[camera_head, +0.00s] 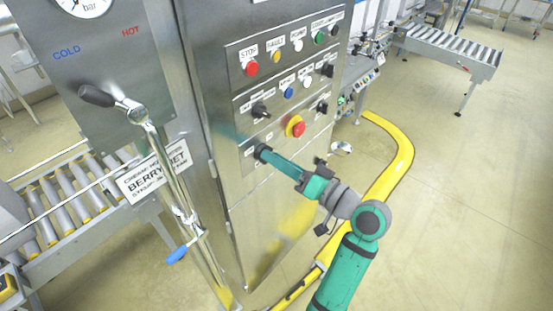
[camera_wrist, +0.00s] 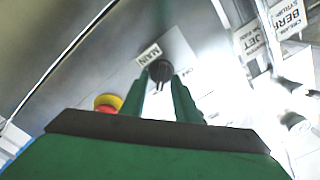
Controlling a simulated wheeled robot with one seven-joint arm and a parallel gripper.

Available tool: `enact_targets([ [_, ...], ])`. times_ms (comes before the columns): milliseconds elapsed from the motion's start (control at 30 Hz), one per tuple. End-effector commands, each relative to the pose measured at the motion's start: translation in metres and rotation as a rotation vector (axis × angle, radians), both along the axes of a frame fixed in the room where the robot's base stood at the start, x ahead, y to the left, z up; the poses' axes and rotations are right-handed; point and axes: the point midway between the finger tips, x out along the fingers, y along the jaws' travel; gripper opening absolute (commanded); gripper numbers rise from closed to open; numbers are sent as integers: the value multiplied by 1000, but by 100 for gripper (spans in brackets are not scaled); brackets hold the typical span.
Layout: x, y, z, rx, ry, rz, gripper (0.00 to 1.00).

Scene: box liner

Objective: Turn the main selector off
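The main selector (camera_wrist: 160,71) is a black knob on the steel panel, with a "MAIN" label (camera_wrist: 148,54) beside it in the wrist view. A small mark on its other side is too blurred to read. In the head view the selector (camera_head: 261,151) is the lowest dark knob on the panel, partly covered by my gripper (camera_head: 269,156). In the wrist view my two green fingers (camera_wrist: 158,84) point at the knob, apart, with their tips near its two sides. I cannot tell whether they touch it. Nothing is held.
A red emergency button on a yellow base (camera_head: 296,126) sits just above my gripper; it also shows beside a finger in the wrist view (camera_wrist: 107,103). Other knobs and buttons (camera_head: 260,109) fill the panel above. A lever pipe (camera_head: 165,165) stands left. A yellow floor rail (camera_head: 393,165) runs right.

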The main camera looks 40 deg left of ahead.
Motion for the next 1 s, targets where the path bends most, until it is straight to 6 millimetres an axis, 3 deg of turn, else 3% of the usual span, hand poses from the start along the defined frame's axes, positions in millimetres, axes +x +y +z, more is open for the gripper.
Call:
enact_targets([
  [300, -1, 5, 0, 0, 0, 3, 28],
  [433, 0, 3, 0, 0, 0, 0, 0],
  [1000, 0, 1, 1, -7, -114, -2, 0],
])
